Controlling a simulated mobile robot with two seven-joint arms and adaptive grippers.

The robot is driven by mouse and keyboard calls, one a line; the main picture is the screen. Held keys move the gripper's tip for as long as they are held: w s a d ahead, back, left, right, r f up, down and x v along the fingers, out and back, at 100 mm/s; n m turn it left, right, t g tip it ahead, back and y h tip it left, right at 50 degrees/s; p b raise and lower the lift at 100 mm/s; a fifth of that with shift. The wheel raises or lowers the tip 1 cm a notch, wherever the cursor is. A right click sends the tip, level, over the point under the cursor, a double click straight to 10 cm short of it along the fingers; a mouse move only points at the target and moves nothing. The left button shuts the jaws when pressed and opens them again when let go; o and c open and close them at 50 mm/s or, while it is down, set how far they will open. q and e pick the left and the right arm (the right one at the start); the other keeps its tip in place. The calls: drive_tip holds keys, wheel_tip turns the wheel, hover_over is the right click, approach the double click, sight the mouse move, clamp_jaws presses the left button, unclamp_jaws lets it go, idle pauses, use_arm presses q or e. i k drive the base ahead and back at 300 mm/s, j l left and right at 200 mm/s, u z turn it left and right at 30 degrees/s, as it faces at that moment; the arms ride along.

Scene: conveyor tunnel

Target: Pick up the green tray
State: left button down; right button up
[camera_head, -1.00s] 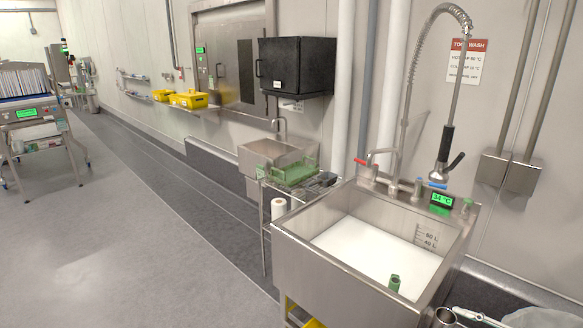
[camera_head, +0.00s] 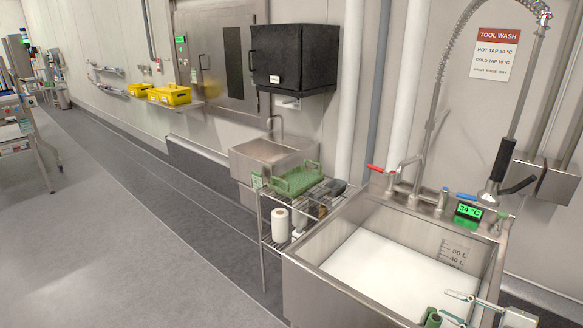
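The green tray (camera_head: 297,180) sits on the top shelf of a wire rack (camera_head: 264,225), between the small sink and the large sink in the head view. It has a raised handle at each end and lies level. My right gripper (camera_head: 458,307) enters at the bottom right edge, over the front of the large sink, well apart from the tray. Its fingers look spread with nothing between them, though the frame cuts part of it off. My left gripper is not in view.
The large steel sink (camera_head: 335,290) with whitish water stands right of the rack. A black cabinet (camera_head: 292,58) hangs on the wall above. A paper roll (camera_head: 280,226) is on the rack's lower shelf. Open floor (camera_head: 130,240) lies to the left.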

sight(293, 183)
drive_tip(key=i+j+z, duration=0.1)
drive_tip(key=i+j, duration=0.6)
drive_tip(key=i+j+z, duration=0.15)
drive_tip(key=i+j, duration=0.65)
drive_tip(key=i+j+z, duration=0.1)
drive_tip(key=i+j, duration=0.65)
drive_tip(key=i, duration=0.75)
